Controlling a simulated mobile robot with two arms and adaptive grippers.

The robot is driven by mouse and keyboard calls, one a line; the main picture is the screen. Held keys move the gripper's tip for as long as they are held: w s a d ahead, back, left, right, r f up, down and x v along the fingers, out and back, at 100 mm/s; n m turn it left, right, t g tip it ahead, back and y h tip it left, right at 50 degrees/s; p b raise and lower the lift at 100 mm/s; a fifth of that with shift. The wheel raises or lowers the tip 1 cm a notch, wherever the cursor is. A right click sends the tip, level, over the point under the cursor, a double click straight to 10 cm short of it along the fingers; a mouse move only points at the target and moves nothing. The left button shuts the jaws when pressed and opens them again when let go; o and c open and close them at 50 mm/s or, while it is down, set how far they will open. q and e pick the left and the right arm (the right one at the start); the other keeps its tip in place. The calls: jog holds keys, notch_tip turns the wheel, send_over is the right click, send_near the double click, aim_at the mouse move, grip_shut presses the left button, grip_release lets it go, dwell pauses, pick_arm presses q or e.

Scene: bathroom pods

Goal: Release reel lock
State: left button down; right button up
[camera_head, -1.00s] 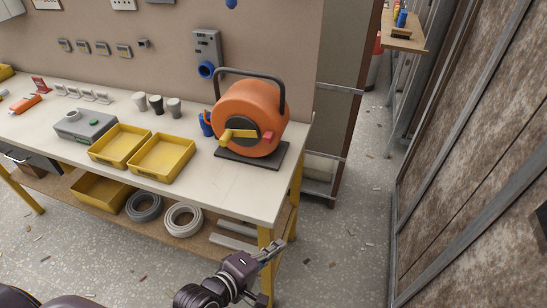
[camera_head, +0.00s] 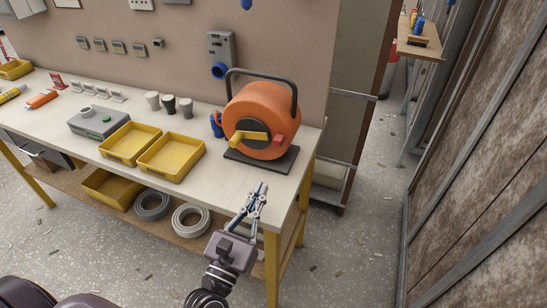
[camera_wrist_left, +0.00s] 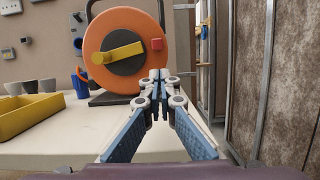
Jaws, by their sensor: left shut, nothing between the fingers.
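An orange cable reel (camera_head: 262,117) stands on a dark base plate (camera_head: 261,158) near the right end of the workbench. It has a black carrying handle on top, a dark hub, a yellow crank (camera_head: 248,137) and a small red block, likely the lock (camera_head: 277,140), right of the hub. In the left wrist view the reel (camera_wrist_left: 122,22) fills the top middle, with the yellow crank (camera_wrist_left: 118,52) and the red block (camera_wrist_left: 156,44) facing me. My left gripper (camera_head: 261,188) is shut and empty, in front of and below the reel, apart from it. My right gripper is not in view.
The workbench (camera_head: 215,185) has yellow bins (camera_head: 172,157), a grey box (camera_head: 98,122) and several cups (camera_head: 169,104) left of the reel. Cable coils (camera_head: 192,219) lie on the shelf below. A tall cabinet stands right of the bench, with open floor (camera_head: 365,230) beside it.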

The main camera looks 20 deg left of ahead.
aim_at(276, 142)
pick_arm(q)
jog(key=shift+a+n, duration=0.15)
jog(key=shift+n, duration=0.15)
jog(key=shift+w+r, duration=0.2)
jog(key=shift+w, duration=0.05)
jog(key=p+x, duration=0.2)
jog(key=x, duration=0.5)
jog(key=shift+w+r+p, duration=0.1)
jog(key=shift+w+p, duration=0.3)
jog(key=shift+w, duration=0.85)
jog(key=shift+r, duration=0.1)
jog(key=shift+r+p, duration=1.3)
jog(key=shift+r, duration=0.35)
